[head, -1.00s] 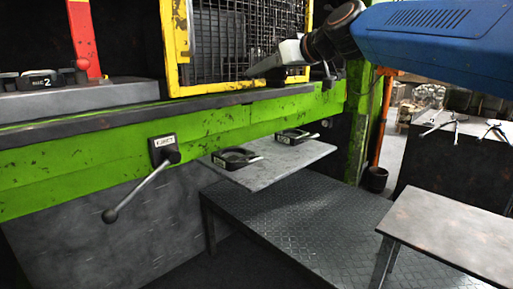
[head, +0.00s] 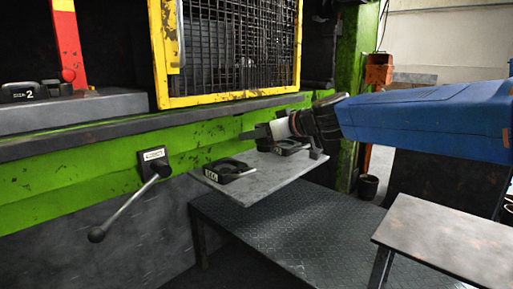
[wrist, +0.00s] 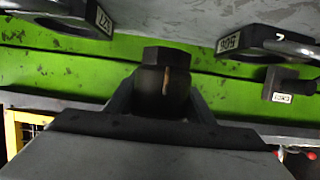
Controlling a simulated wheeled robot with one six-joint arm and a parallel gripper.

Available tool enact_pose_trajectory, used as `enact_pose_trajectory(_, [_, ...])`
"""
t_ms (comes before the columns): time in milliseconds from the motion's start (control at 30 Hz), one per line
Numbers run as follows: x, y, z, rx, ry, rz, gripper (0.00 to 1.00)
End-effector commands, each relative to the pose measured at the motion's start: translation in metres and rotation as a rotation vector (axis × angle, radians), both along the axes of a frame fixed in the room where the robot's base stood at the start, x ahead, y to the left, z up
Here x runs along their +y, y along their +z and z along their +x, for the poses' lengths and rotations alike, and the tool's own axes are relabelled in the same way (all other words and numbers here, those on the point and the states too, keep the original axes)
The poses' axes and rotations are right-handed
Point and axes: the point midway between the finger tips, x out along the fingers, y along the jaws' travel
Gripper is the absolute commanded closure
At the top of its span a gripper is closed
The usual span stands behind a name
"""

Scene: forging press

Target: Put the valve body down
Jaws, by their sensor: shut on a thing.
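The valve body (wrist: 164,88) is a dark piece with a hexagonal end and a light streak. In the wrist view it sits between the two fingers of my gripper (wrist: 162,105), which is shut on it. In the head view my gripper (head: 265,132) is over the back part of the grey shelf plate (head: 262,184), in front of the green beam. The valve body is hard to make out there against dark parts. The hexagonal end points toward the plate in the wrist view. I cannot tell whether it touches.
A ring-shaped die (head: 230,169) lies on the plate's near-left part, and a second die (head: 290,147) lies beside my gripper. The EJECT lever (head: 130,208) sticks out at the left. The yellow mesh guard (head: 235,50) stands behind. Bare plate shows between and in front of the dies.

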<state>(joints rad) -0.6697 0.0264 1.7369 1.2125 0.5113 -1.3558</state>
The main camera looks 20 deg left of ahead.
Motion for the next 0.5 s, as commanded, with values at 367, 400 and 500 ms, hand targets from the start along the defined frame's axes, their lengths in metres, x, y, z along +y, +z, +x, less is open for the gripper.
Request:
enact_pose_trajectory(367, [0.0, -0.038, 0.0, 0.001, -0.001, 0.0, 0.87])
enact_pose_trajectory(400, [0.0, -0.04, 0.0, 0.0, -0.001, 0.0, 0.87])
enact_pose_trajectory(500, [0.0, -0.042, 0.0, -0.001, -0.001, 0.001, 0.87])
